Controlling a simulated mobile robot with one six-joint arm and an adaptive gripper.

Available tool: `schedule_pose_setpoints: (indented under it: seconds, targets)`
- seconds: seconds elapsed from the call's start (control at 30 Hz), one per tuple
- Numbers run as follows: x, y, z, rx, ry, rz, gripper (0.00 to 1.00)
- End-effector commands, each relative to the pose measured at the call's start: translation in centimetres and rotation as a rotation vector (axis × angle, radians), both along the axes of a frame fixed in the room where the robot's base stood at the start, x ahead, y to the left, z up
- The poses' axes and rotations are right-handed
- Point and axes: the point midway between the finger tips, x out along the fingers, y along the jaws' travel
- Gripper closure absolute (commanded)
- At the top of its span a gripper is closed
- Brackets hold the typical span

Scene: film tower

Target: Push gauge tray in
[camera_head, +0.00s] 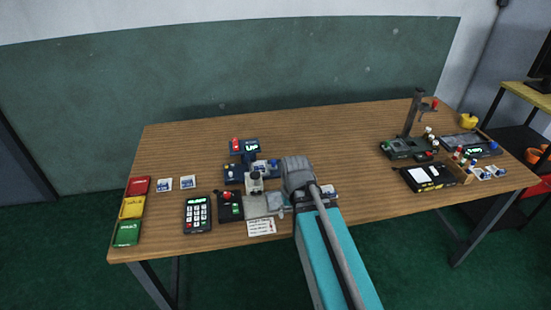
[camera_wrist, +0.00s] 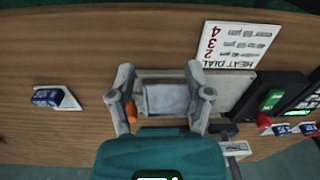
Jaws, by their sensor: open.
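My gripper (camera_head: 272,204) reaches over the front middle of the table. In the wrist view my gripper (camera_wrist: 160,80) has its two fingers spread apart, one on each side of a grey block (camera_wrist: 166,98). I cannot tell whether the fingers touch the block. A flat grey plate (camera_wrist: 228,88) lies at the block's right in that view; it also shows in the head view (camera_head: 254,205). I cannot tell for sure which part is the gauge tray. A dark blue unit with a lit display (camera_head: 249,147) stands behind. My arm hides part of the area to the right.
A printed card (camera_head: 262,227) lies at the front edge. A black box with a green switch (camera_wrist: 274,99) adjoins the plate. A keypad (camera_head: 198,213) and coloured boxes (camera_head: 132,207) are left. A stand (camera_head: 410,130) is right. The table's back middle is clear.

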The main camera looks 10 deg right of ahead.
Motion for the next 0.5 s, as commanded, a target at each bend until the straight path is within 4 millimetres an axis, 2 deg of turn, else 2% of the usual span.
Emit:
schedule_pose_setpoints:
  seconds: [0.03,0.17,0.5]
  targets:
    - [1.7,0.0,1.1,0.011,-0.011,0.031,0.35]
    - [5.7,-0.4,3.2,0.050,-0.056,0.147,0.35]
    - [17.9,-2.4,9.5,0.128,-0.244,0.516,0.35]
